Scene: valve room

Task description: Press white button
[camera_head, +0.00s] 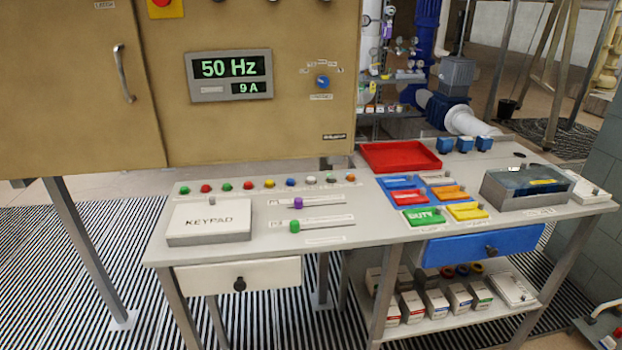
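The white button (311,180) sits in a row of small coloured buttons along the back of the grey table (340,236), left of the middle. A blue button (290,182) is to its left and a dull grey-green button (331,179) is to its right. Nothing covers the white button, but it is too small to tell whether it is pressed in. Neither of my grippers is in view.
A keypad box (209,222) and two sliders, purple (298,203) and green (294,226), lie in front of the buttons. A tan cabinet (260,130) overhangs behind. A red tray (400,156), coloured blocks and a glass-topped box (526,188) occupy the right.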

